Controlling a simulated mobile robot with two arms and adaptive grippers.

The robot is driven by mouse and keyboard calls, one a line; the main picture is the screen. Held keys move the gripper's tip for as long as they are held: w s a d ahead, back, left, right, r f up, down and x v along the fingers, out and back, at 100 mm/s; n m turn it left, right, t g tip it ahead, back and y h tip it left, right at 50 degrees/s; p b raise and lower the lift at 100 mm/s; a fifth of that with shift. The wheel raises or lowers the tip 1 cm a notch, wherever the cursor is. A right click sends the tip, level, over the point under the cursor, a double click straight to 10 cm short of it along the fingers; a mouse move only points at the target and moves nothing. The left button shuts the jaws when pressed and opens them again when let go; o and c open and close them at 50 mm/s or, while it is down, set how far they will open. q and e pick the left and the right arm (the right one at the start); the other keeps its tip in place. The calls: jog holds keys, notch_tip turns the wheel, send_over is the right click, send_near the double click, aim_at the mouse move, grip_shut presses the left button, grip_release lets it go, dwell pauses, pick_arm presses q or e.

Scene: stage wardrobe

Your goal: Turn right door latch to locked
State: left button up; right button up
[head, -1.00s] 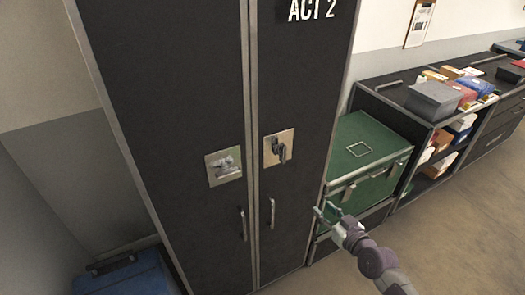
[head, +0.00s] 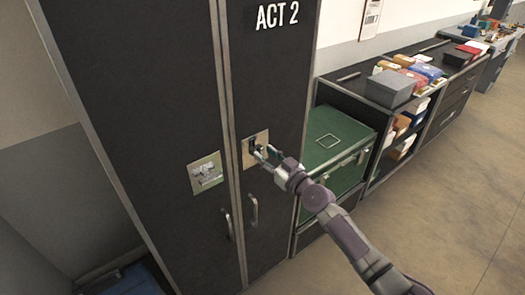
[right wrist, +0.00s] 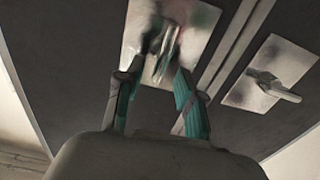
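The right door latch is a metal lever on a square plate (head: 262,138) on the cabinet's right door. My right gripper (head: 262,152) is at this latch and partly hides it in the head view. In the right wrist view, its two teal-padded fingers (right wrist: 165,75) stand apart on either side of the latch lever (right wrist: 163,62). I cannot tell whether they touch it. The left door latch (head: 207,174) has its lever lying roughly sideways; its plate also shows in the right wrist view (right wrist: 252,92). My left gripper is not in view.
Door handles (head: 254,211) are below the latches. A green case (head: 325,130) stands right of the cabinet. A dark shelf unit (head: 350,88) with boxes is beyond it. A blue case (head: 135,282) is at lower left. The floor at right is clear.

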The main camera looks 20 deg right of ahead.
jog(key=shift+x, duration=1.05)
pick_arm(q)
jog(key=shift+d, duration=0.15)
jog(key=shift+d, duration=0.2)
pick_arm(e)
jog(key=shift+s+d, duration=0.1)
grip_shut()
jog(key=shift+r, duration=0.1)
